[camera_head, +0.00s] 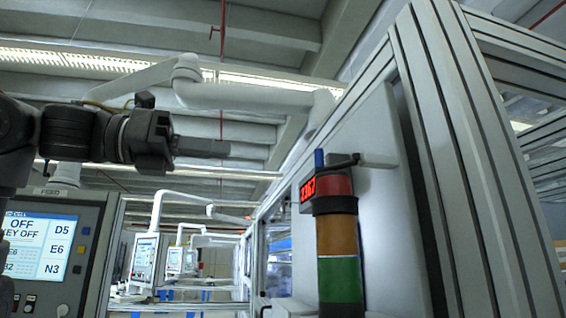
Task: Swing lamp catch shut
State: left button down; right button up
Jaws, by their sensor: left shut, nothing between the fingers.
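The stack lamp (338,245) stands upright at the right of centre, with red, amber and green bands. On its top lies a dark catch (338,162), a short lever with a blue upright tip (319,158) at its left end. A light grey tab (378,160) sticks out from the panel to the right of the catch. I cannot tell whether the catch is latched. My left gripper (222,148) comes in from the left at about the height of the catch. It is shut and empty, apart from the lamp, with a clear gap between. My right gripper is not in view.
A red number display (307,190) sits just left of the lamp's top. A grey frame post (455,160) rises close on the right. A control panel with a screen (40,245) stands at lower left. The space between gripper and lamp looks free.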

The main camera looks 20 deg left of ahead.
pick_arm(q)
jog(key=p+x, duration=0.2)
jog(key=x, duration=1.1)
jog(key=shift+d+p, duration=0.25)
jog(key=shift+p, duration=0.05)
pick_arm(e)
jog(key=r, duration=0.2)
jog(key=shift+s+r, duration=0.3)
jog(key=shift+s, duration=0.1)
pick_arm(q)
jog(key=shift+s, duration=0.1)
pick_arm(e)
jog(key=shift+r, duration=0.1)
